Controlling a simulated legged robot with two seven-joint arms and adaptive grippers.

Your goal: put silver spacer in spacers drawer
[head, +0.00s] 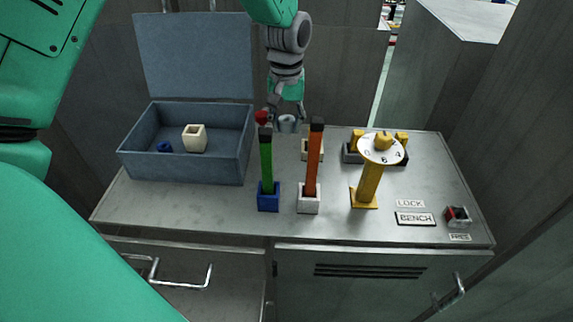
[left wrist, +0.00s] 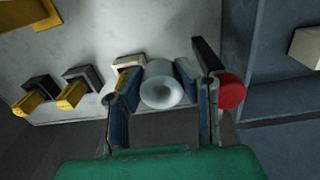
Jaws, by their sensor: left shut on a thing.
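The silver spacer (head: 288,123) is a short hollow cylinder. It sits between the fingers of my left gripper (head: 287,115), which is shut on it near the bench's back edge. In the left wrist view, the spacer (left wrist: 163,85) shows its round hole toward the camera, between the two fingers of the gripper (left wrist: 163,100). Below the benchtop at left is a drawer front (head: 215,260) with a metal bar handle; I cannot read any label that names it as the spacers drawer. My right gripper is not in view.
An open blue box (head: 185,175) holds a cream block and a small blue piece. Green (head: 267,165) and orange (head: 314,165) upright handles and a yellow dial stand (head: 370,185) are in front. A red round piece (head: 261,117) is beside the gripper. The front-left benchtop is clear.

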